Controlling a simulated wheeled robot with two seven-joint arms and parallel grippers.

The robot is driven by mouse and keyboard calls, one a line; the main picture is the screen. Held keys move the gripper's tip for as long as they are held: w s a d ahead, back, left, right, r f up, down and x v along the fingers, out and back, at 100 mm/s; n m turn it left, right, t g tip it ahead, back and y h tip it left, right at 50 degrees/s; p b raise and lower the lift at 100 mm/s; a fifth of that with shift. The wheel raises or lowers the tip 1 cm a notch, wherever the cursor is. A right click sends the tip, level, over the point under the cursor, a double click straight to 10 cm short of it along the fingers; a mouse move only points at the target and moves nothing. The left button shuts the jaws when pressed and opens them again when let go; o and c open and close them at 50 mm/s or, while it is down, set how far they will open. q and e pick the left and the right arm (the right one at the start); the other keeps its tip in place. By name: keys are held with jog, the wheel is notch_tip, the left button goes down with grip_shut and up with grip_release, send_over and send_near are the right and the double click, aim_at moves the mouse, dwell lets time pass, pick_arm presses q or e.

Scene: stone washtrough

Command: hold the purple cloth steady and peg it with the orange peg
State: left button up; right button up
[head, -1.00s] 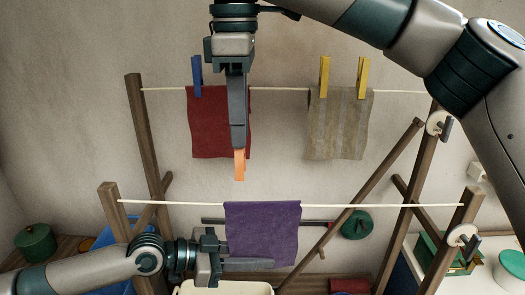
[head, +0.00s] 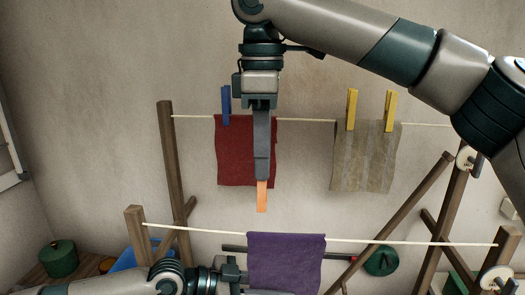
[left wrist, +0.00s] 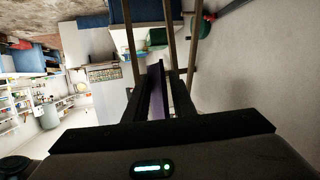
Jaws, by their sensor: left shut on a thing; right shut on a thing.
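The purple cloth (head: 287,262) hangs over the front line, with its lower edge out of the head view. My left gripper (head: 262,291) is shut on its lower left part, with the fingers cut off by the bottom edge of the picture. In the left wrist view a purple strip of the cloth (left wrist: 181,98) shows between the dark fingers. My right gripper (head: 262,172) points down and is shut on the orange peg (head: 262,198). The peg hangs below the fingertips, in the picture a little above the front line and left of the cloth's middle.
On the back line (head: 305,121) hang a red cloth (head: 231,160) with a blue peg (head: 226,105) and a beige striped cloth (head: 362,160) with yellow pegs (head: 351,109). Wooden posts (head: 170,160) stand at both sides. The front line is bare right of the purple cloth.

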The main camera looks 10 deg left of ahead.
jog(key=shift+w+f, duration=0.1)
jog(key=shift+f, duration=2.65)
jog(key=shift+f, duration=1.65)
jog(key=o, duration=1.3)
jog(key=shift+r, duration=0.1)
jog(key=shift+r, duration=3.95)
pick_arm(q)
jog(key=o, duration=0.9)
